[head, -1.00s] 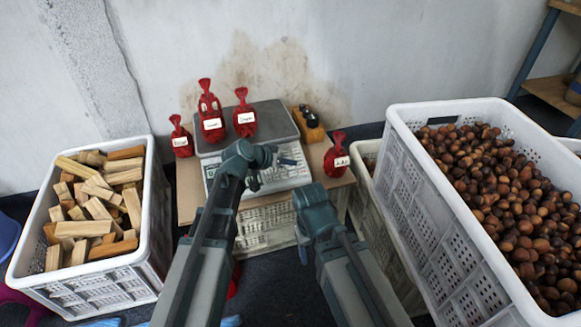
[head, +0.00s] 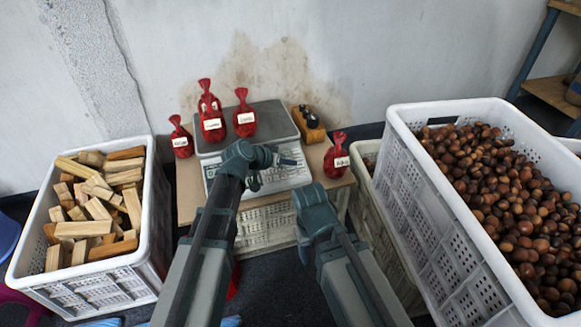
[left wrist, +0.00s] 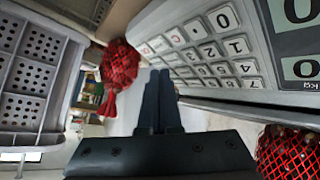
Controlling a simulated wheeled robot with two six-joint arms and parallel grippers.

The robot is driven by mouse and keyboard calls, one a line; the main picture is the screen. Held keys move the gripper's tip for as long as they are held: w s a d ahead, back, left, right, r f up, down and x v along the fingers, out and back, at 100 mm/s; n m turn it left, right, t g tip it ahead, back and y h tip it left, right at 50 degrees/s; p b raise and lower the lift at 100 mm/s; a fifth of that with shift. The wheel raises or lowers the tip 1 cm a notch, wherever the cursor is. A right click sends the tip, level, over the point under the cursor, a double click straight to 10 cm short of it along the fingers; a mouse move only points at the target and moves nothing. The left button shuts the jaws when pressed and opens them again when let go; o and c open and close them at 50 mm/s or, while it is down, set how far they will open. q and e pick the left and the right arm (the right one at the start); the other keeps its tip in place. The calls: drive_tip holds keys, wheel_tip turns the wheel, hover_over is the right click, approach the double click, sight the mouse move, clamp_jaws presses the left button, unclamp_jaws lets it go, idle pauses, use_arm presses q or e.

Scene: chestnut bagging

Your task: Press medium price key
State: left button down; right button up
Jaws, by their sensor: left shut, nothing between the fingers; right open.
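The scale (head: 252,121) stands on the low table, its white key panel (head: 290,177) facing me. In the left wrist view, the number keys (left wrist: 205,50) and part of a display (left wrist: 298,42) show. I cannot tell which key is the medium price key. My left gripper (head: 286,160) is shut and empty over the key panel. In the left wrist view its fingertips (left wrist: 158,72) are in front of the panel's key area; I cannot tell whether they touch. My right gripper (head: 303,254) is low in front of the table, mostly hidden by its arm.
Red net bags (head: 211,122) stand on and beside the scale; one (head: 336,155) stands at the table's right. A wood crate (head: 148,165) is left, a chestnut crate (head: 411,146) right.

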use_arm(q)
drive_tip(key=shift+f, duration=0.15)
idle(0.3)
drive_tip(key=shift+w+f+b, duration=0.1)
drive_tip(key=shift+f+b, duration=0.15)
drive_tip(key=shift+b, duration=0.15)
drive_tip(key=shift+w+a+f+b, duration=0.1)
drive_tip(key=shift+f+b, duration=0.2)
drive_tip(key=shift+b, duration=0.05)
idle(0.4)
drive_tip(key=shift+r, duration=0.1)
drive_tip(key=shift+s+r+p, duration=0.25)
drive_tip(key=shift+r+p, duration=0.35)
drive_tip(key=shift+p, duration=0.15)
drive_tip(key=shift+r, duration=0.1)
drive_tip(key=r+p, duration=0.1)
drive_tip(key=s+r+p, duration=0.1)
drive_tip(key=r+p, duration=0.2)
drive_tip(key=p, duration=0.1)
drive_tip(key=shift+s+d+r, duration=0.25)
drive_tip(key=shift+d+r, duration=0.1)
drive_tip(key=shift+f, duration=0.1)
